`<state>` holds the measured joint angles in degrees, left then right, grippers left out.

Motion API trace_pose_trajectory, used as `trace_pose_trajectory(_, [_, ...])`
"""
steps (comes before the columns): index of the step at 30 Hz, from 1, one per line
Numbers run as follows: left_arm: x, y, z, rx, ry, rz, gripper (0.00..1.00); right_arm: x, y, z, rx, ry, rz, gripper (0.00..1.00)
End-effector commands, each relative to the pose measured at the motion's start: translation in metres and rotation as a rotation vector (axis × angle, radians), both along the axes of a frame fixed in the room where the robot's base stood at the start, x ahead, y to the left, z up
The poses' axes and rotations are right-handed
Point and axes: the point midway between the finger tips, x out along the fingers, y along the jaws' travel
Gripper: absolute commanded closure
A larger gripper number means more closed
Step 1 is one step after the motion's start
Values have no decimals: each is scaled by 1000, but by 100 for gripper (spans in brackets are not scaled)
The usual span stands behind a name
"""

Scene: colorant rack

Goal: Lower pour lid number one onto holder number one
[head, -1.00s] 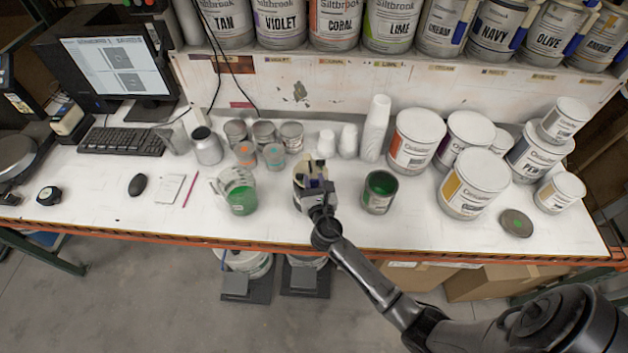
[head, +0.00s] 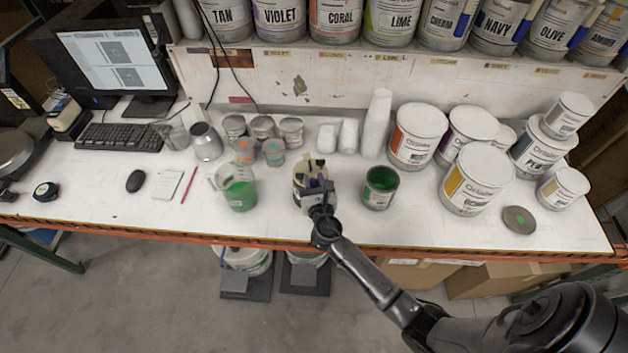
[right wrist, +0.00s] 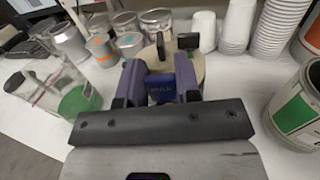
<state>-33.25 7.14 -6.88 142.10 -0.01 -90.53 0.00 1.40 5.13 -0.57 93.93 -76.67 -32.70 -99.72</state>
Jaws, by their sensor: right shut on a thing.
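A round beige lid with dark upright pieces (head: 308,169) is at the middle of the bench, at the top of a pale can-like body (head: 299,198); I take these to be the pour lid and its holder. In the right wrist view the lid (right wrist: 207,66) lies just beyond the fingers. My right gripper (head: 319,186) is shut on a blue part marked with small lettering (right wrist: 160,88), between its purple-grey fingers. I cannot tell whether the lid touches the body below. My left gripper is not in view.
A clear jug with green liquid (head: 238,193) stands left of the gripper. An open can of green paint (head: 380,187) stands close on the right. White cup stacks (head: 376,124) and small tins (head: 263,129) are behind. Large paint buckets (head: 477,180) fill the right side.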

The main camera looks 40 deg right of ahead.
Motion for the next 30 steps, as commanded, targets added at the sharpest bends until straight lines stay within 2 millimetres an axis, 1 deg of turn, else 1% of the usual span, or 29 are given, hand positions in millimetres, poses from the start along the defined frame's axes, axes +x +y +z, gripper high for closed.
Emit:
trace_pose_trajectory(16, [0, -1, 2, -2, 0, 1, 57, 0, 0, 0, -1, -1, 0, 94])
trace_pose_trajectory(30, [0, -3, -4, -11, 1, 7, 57, 0, 0, -8, -1, -1, 0, 94])
